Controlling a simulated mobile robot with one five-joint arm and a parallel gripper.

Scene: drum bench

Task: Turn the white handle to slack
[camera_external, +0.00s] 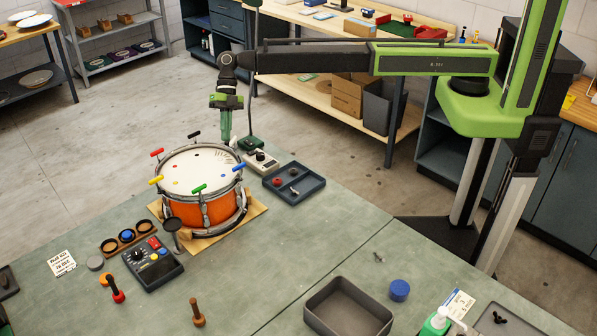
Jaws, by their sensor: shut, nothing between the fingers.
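An orange drum (193,212) with a pale head and metal rim sits on a wooden board on the green bench. Coloured T-handles stand around its rim: red (157,152), yellow (155,180), green (199,188), blue (239,167) and black (193,134). I cannot make out a white handle; the far right rim is partly hidden by my gripper. My gripper (226,139) points straight down by the drum's far right rim, shut and empty. I cannot tell whether its tips touch anything.
A grey device (260,163) and a dark tray (294,183) with small parts stand right of the drum. A control box (152,263) and a round dark pad on a stand (172,224) are in front. A grey bin (348,308) sits nearer. The bench middle is clear.

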